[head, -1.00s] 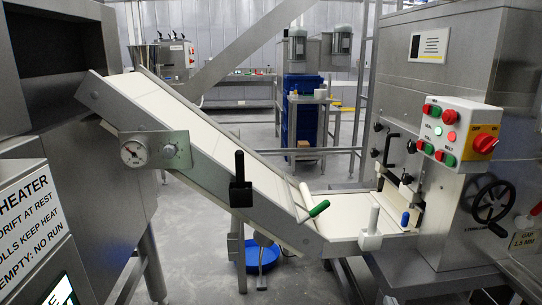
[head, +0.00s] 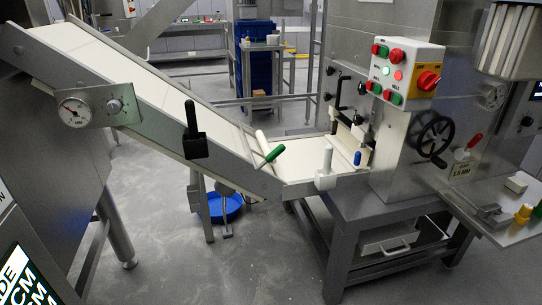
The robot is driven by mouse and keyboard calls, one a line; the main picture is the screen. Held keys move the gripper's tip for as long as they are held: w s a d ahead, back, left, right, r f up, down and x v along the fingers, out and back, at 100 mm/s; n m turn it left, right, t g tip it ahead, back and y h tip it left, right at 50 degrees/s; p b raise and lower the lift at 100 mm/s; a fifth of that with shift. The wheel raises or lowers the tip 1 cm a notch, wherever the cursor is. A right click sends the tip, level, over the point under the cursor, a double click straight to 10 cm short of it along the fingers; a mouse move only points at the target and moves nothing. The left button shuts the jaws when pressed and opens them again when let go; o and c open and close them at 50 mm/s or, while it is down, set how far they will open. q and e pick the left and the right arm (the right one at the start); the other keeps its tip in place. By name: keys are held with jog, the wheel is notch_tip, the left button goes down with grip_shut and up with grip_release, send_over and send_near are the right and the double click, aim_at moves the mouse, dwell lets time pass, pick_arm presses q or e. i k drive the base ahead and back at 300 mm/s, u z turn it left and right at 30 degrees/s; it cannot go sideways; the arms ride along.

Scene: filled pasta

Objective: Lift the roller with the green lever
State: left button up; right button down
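I cannot tell whether the roller touches the belt. The conveyor (head: 150,98) slopes down from upper left to the machine at right. Neither of my grippers is in view.
A black handle (head: 192,118) and a white handle (head: 325,170) stand on the conveyor's near side. A blue lever (head: 357,158) is near the machine inlet. A button box (head: 403,70) and black handwheel (head: 433,137) are on the machine. A blue basin (head: 220,207) is underneath. The floor in front is clear.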

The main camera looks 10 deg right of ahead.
aim_at(270, 157)
jog(key=u, duration=0.55)
jog(key=k, duration=1.3)
jog(key=z, duration=0.5)
jog(key=i, duration=1.75)
jog(key=u, duration=0.6)
jog(key=i, duration=0.5)
jog(key=z, duration=0.05)
